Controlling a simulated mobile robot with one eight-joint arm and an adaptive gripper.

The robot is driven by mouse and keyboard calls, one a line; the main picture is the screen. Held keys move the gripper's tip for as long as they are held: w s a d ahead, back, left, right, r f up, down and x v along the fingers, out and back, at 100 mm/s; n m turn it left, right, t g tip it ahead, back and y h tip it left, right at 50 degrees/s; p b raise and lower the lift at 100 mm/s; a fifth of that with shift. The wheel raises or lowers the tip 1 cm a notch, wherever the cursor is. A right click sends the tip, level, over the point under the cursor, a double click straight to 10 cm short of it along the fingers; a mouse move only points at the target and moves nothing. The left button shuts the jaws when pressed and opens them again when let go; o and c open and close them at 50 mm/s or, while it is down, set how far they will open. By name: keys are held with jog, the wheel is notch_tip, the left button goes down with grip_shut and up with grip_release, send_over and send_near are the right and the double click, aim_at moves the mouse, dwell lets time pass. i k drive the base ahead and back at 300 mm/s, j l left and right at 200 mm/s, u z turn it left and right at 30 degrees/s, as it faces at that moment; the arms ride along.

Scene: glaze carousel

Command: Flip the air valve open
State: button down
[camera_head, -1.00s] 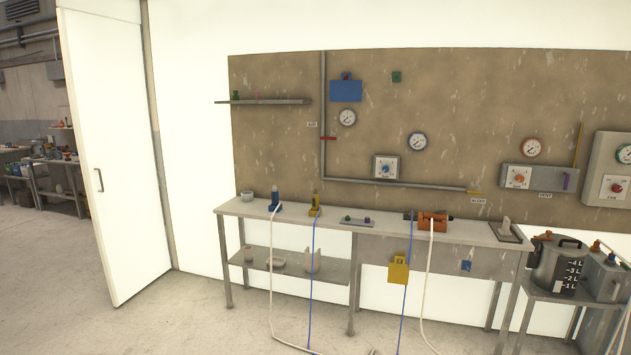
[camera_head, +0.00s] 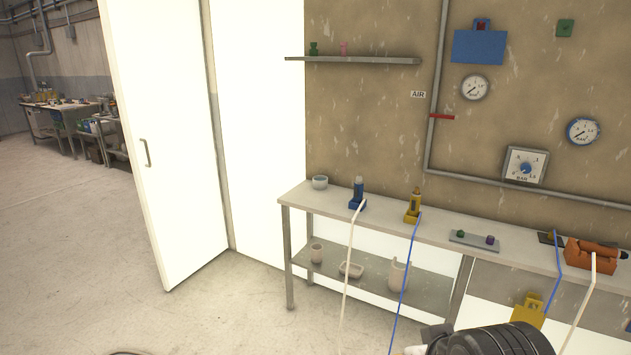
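The air valve shows as a red lever (camera_head: 442,117) on the grey vertical pipe (camera_head: 436,80), to the right of the "AIR" label (camera_head: 418,94). The lever lies about horizontal, across the pipe. A dark, ribbed part of my arm shows at the bottom right, low in front of the bench. My gripper's fingers cannot be made out, so its state does not show. The arm is well below the lever and apart from it.
A bench (camera_head: 292,200) under the panel holds a bowl (camera_head: 320,182), a blue holder (camera_head: 357,200), a yellow holder (camera_head: 412,212) and an orange holder (camera_head: 590,255). Hoses hang in front. A shelf (camera_head: 350,60) is left of the pipe. Floor at left is clear.

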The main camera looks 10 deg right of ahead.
aim_at(436, 116)
jog(key=i+z, duration=0.1)
jog(key=i, duration=0.4)
jog(key=i+j+z, duration=0.15)
jog(key=i, duration=0.35)
jog(key=i+j+z, duration=0.1)
jog(key=i, duration=0.35)
jog(key=i+j+z, duration=0.1)
jog(key=i, duration=0.4)
jog(key=i+j+z, duration=0.15)
jog(key=i+j, duration=0.15)
jog(key=i, duration=0.15)
jog(key=i+j+z, duration=0.1)
jog(key=i+j, duration=0.15)
jog(key=i, duration=0.25)
